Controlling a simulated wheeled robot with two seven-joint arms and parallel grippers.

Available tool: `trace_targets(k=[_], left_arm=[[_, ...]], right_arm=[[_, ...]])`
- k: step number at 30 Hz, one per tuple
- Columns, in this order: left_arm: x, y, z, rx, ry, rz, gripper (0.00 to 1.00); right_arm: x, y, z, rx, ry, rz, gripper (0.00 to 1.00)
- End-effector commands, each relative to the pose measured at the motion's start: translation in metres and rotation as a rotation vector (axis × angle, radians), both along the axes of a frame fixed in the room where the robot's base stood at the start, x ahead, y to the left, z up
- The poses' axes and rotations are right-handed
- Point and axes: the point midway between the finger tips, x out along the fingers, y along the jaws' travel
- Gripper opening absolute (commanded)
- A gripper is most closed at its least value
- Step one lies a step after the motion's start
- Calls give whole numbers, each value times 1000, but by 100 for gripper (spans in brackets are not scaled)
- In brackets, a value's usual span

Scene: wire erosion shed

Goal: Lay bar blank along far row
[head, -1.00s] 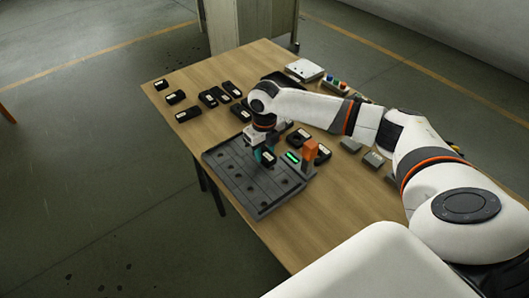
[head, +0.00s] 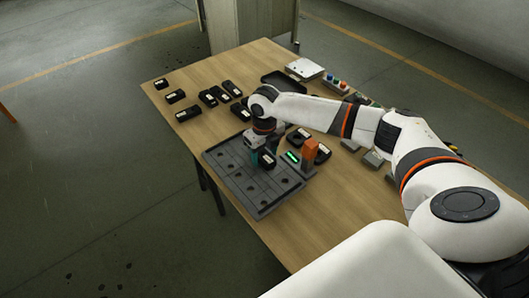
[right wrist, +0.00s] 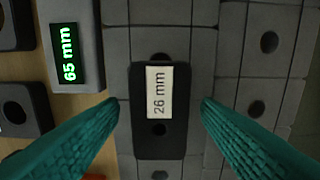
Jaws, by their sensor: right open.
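A black bar blank (right wrist: 150,130) with a white "26 mm" label lies on the grey tiled tray in the right wrist view. In the head view this blank (head: 268,160) shows at the tray's right side. My right gripper (right wrist: 160,108) is open, with one teal finger on each side of the blank and a gap on both sides. In the head view the right gripper (head: 256,157) is low over the grey tray (head: 262,200). The tray has rows of round holes. My left gripper is not in view.
Several black labelled blanks (head: 208,98) lie at the table's far left. A black tray (head: 283,80) and white panel (head: 305,68) are at the back.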

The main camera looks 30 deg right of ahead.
Motion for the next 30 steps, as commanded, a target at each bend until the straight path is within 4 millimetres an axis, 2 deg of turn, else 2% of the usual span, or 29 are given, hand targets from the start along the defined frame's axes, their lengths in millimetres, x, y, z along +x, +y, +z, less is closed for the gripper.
trace_targets(k=[5,12,18,24,30], left_arm=[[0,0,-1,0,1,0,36],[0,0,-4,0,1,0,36],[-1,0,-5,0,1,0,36],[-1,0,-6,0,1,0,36],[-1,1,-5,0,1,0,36]], right_arm=[[1,0,24,-1,-6,-1,58],[1,0,76,0,-5,0,58],[1,0,109,1,-4,0,58],[1,0,121,0,-1,-1,58],[0,0,121,1,-1,-1,58]])
